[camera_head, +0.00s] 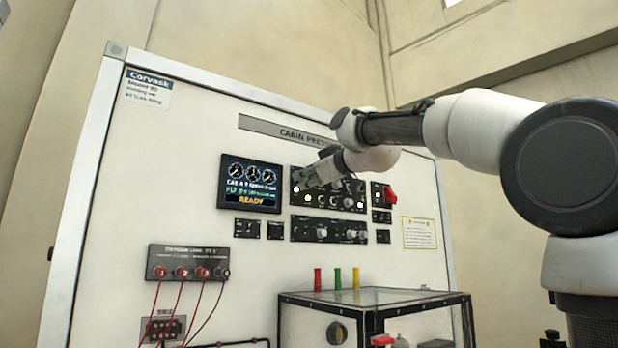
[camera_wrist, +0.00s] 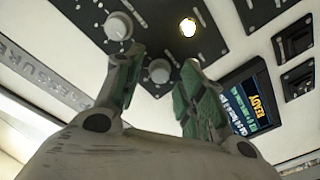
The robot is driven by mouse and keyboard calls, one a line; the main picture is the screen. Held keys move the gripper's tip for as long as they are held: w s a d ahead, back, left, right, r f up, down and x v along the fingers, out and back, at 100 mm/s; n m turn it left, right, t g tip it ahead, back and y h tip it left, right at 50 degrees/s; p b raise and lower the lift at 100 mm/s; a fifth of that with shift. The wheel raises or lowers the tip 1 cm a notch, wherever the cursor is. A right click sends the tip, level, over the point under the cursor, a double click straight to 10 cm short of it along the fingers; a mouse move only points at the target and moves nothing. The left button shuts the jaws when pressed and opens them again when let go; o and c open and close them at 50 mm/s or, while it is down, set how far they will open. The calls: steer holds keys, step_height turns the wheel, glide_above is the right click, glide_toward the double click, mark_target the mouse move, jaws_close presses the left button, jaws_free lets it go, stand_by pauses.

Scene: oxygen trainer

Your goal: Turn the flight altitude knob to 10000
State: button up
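My gripper (camera_head: 306,178) is at the upper left part of the black control panel (camera_head: 325,207) in the head view and hides some of it. In the wrist view its two green-padded fingers (camera_wrist: 163,66) are apart. A round light-grey knob (camera_wrist: 159,71) shows between the fingertips, with visible space on both sides; I cannot tell how far in front of it the tips are. A second grey knob (camera_wrist: 118,26) lies beyond the left finger. The knob labels are unreadable, so I cannot tell which is flight altitude. The display (camera_head: 250,184) shows READY; its altitude figures are too blurred to read.
A red switch (camera_head: 390,195) is right of the panel. A lower black panel (camera_head: 329,230) sits below it. A lit round lamp (camera_wrist: 188,27) is near the fingers. Red cables hang from a socket strip (camera_head: 188,263). A glass-topped box (camera_head: 375,297) stands in front below.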

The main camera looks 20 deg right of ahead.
jaws_close()
steer(key=shift+m, duration=4.4)
jaws_free()
